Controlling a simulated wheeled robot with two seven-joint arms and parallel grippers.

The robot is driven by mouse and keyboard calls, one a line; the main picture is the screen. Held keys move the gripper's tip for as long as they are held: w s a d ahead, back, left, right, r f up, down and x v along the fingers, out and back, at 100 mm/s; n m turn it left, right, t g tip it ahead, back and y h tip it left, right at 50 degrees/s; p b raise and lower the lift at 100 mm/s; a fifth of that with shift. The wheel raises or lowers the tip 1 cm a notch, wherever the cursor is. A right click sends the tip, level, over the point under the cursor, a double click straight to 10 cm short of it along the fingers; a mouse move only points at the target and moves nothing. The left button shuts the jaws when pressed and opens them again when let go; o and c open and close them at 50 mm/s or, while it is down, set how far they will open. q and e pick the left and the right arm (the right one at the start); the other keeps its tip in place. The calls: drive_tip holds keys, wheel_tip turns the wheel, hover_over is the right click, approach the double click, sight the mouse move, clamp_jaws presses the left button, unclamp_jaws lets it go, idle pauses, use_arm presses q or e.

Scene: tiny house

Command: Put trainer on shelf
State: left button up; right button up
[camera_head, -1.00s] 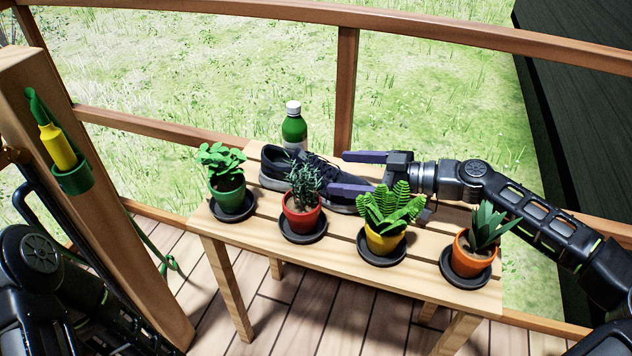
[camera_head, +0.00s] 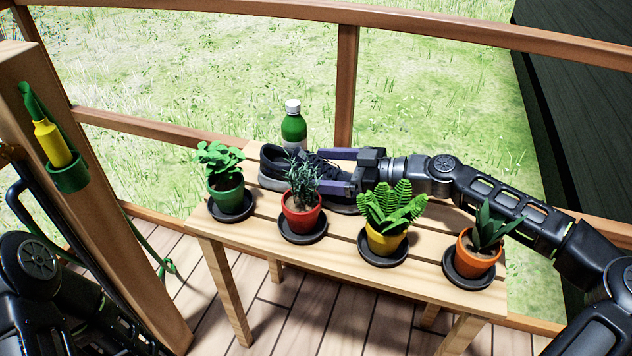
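A dark grey trainer (camera_head: 276,165) with a grey sole lies on the slatted wooden table, behind the potted plants, its toe end to the right. My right gripper (camera_head: 325,170) comes in from the right with one finger on the far side of the trainer and one on the near side, around its front half. The fingers look apart; whether they touch the shoe I cannot tell. The plant in the red pot (camera_head: 302,213) hides part of the shoe. My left arm is at the lower left; its gripper is out of view. No shelf that I can make out is in view.
The table (camera_head: 330,243) also holds a green pot (camera_head: 226,196), a yellow pot (camera_head: 385,241) and an orange pot (camera_head: 475,255) on black saucers, close before my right arm. A green bottle (camera_head: 293,130) stands behind the trainer. A wooden railing (camera_head: 346,90) runs behind.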

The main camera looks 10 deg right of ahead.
idle(0.4)
drive_tip(key=c, duration=1.8)
